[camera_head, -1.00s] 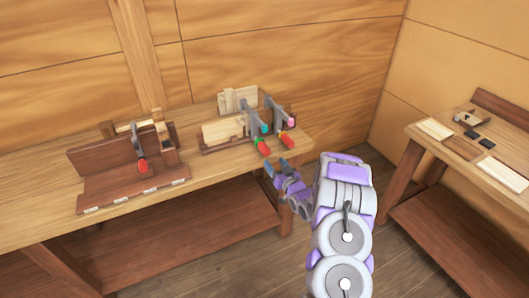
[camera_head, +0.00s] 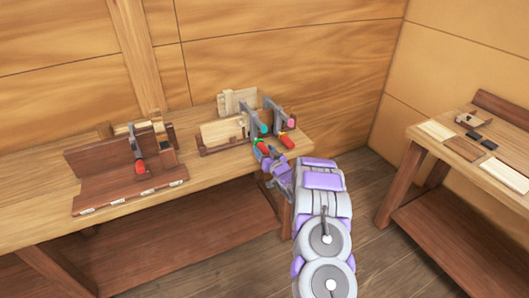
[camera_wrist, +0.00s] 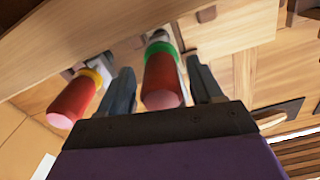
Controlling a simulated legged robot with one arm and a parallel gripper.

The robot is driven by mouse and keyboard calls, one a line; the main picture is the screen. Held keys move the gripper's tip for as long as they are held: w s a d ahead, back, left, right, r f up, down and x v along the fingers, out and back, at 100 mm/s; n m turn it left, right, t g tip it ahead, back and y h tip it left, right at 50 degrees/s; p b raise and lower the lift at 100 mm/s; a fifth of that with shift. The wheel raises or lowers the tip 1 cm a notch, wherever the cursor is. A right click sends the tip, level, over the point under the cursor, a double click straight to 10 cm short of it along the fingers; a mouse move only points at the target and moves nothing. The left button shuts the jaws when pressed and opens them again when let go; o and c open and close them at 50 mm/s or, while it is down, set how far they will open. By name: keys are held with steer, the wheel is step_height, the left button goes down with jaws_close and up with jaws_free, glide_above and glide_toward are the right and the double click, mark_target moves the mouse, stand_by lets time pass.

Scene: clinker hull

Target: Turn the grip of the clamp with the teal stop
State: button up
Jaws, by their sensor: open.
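The clamp with the teal stop (camera_head: 264,129) stands at the front of the bench fixture. Its red grip (camera_head: 262,147) points out toward me. In the wrist view this red grip (camera_wrist: 162,82) has a green collar and a pink end. My gripper (camera_head: 265,156) is at this grip; in the wrist view its two open fingers (camera_wrist: 159,66) stand either side of the grip, with a gap on each side. The neighbouring clamp with the pink stop (camera_head: 290,123) is just to the right. Its red grip with a yellow collar (camera_wrist: 75,98) lies outside my left finger in the wrist view.
A dark wooden fixture (camera_head: 125,196) with another red-handled clamp (camera_head: 139,165) stands at the left of the bench. A second table (camera_head: 445,133) with small pieces is at the right, across open floor.

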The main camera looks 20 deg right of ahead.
steer(key=c, duration=1.1)
steer(key=shift+o, duration=0.2)
